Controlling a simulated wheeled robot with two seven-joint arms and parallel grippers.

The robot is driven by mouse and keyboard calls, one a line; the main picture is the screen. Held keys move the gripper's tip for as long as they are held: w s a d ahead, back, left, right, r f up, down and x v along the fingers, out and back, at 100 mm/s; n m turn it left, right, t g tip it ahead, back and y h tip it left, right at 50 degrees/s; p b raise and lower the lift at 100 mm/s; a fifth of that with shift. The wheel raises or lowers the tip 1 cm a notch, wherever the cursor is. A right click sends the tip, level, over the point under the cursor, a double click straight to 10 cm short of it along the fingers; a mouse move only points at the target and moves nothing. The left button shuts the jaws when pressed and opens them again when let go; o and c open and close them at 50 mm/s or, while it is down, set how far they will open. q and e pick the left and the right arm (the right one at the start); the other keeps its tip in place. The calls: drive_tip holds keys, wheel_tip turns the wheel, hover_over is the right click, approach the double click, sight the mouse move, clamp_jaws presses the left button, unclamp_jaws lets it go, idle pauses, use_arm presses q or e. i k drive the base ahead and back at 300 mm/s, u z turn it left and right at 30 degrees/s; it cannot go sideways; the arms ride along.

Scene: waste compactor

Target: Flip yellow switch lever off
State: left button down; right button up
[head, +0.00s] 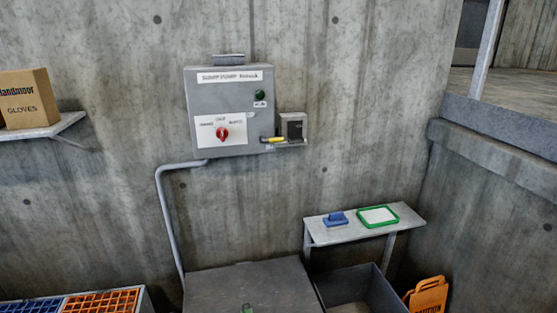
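The yellow switch lever (274,140) sticks out to the left from a small dark switch box (292,126) on the wall. It looks about level. The switch box is at the right side of a grey control panel (228,92) with a white label strip on top. The panel carries a red rotary knob (222,133) on a white plate and a dark green button (260,96). Neither of my grippers shows in the head view, so their state cannot be seen.
A shelf (55,126) with a gloves box (28,98) is on the left wall. A small table (340,234) holds a blue object (335,218) and a green-rimmed tray (392,208). Below are a grey lid (225,285), an open bin (378,284), and an orange caution sign (428,293).

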sight(262, 140)
drive_tip(key=z, duration=1.2)
drive_tip(key=i, duration=0.6)
drive_tip(key=u, duration=0.1)
